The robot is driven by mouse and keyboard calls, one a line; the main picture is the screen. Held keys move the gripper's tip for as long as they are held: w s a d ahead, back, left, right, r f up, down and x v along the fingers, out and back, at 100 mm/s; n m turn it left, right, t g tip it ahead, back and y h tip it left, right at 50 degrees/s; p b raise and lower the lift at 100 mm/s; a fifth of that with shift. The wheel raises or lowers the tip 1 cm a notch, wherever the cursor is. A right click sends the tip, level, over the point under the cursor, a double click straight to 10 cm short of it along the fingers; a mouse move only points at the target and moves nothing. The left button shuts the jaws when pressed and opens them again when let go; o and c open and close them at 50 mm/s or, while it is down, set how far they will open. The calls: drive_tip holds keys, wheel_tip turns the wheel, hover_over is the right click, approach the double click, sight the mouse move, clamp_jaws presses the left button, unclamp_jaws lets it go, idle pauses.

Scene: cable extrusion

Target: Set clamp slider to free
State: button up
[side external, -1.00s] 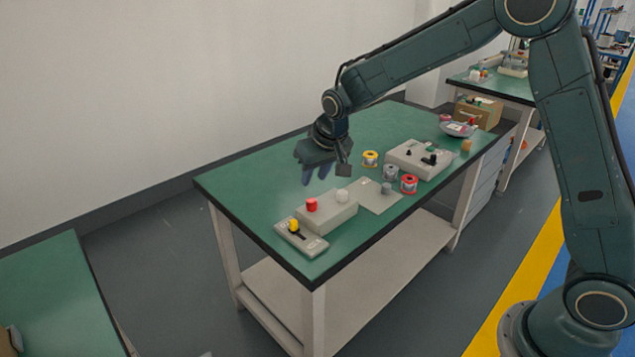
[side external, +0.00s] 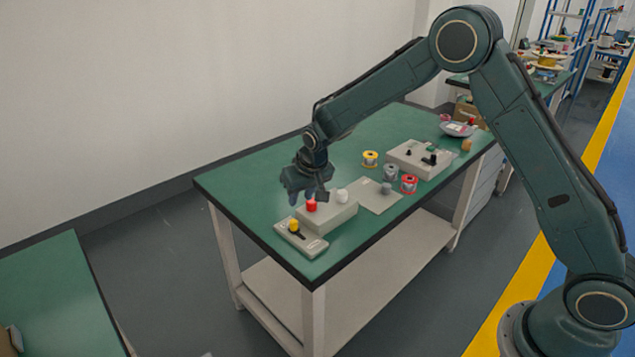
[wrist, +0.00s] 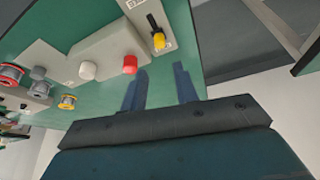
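The slider is a yellow knob (side external: 294,225) in a dark slot on a flat grey plate (side external: 312,246) at the table's near left corner. The knob sits at the slot's end closer to the red button. In the wrist view the yellow knob (wrist: 159,41) is at the lower end of the slot, with small markings on the plate that I cannot read. My gripper (side external: 301,199) hangs above the table, behind the red button and the slider plate. In the wrist view my gripper (wrist: 160,70) has its two blue fingers apart with nothing between them.
A grey box with a red button (wrist: 130,64) and a white button (wrist: 88,70) stands beside the slider plate. Wire spools, including a red one (side external: 409,184), and a box with black knobs (side external: 420,158) are further right. The table behind my gripper is clear.

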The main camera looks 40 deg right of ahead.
sight(294, 221)
drive_tip(key=x, duration=1.1)
drive_tip(key=shift+w+d+f, duration=0.1)
drive_tip(key=shift+w+f, duration=0.05)
drive_tip(key=shift+f, duration=0.15)
clamp_jaws()
